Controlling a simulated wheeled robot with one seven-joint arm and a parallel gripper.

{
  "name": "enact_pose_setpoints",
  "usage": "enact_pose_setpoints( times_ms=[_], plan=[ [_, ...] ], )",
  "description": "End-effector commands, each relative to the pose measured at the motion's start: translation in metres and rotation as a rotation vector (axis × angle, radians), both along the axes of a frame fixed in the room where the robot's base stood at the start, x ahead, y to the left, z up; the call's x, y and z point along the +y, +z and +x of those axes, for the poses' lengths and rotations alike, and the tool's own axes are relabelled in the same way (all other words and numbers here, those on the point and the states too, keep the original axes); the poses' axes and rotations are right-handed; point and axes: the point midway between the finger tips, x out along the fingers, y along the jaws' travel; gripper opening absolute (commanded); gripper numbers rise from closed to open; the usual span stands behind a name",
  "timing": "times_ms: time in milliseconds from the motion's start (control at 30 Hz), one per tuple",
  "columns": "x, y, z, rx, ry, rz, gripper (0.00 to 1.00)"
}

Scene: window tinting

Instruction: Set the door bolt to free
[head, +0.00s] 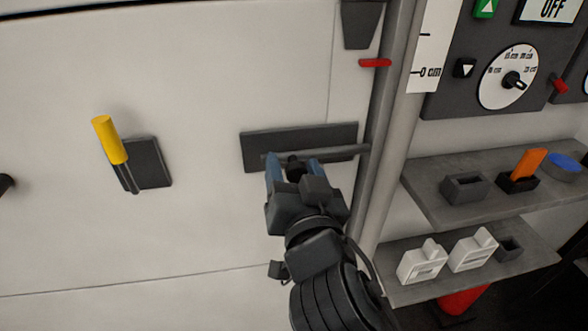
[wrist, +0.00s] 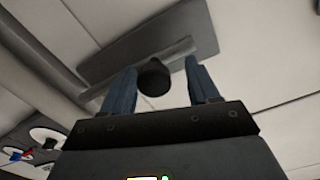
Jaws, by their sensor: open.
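The door bolt is a grey horizontal rod (head: 335,153) on a dark backing plate (head: 300,137) on the pale door panel, and its right end reaches the grey post. A dark knob (head: 293,162) sticks out from the rod. In the wrist view the knob (wrist: 154,77) shows between my fingers, with the rod (wrist: 135,72) and plate (wrist: 130,45) behind it. My gripper (head: 292,160) is open with its two blue fingers on either side of the knob. In the wrist view a gap shows between the knob and each finger (wrist: 160,82).
A yellow-handled lever (head: 110,140) is on the panel to the left. The grey post (head: 385,120) with a red marker (head: 375,63) stands right of the bolt. Farther right are a control panel with a dial (head: 508,77) and two shelves (head: 440,170) with small items.

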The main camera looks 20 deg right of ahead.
Motion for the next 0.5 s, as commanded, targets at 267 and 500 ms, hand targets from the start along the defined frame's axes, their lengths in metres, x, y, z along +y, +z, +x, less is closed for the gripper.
enact_pose_setpoints(
  times_ms=[267, 500],
  plan=[
    [0.003, -0.003, -0.031, 0.001, 0.003, 0.001, 0.6],
    [0.006, -0.002, -0.066, 0.0, 0.002, 0.0, 0.6]
  ],
)
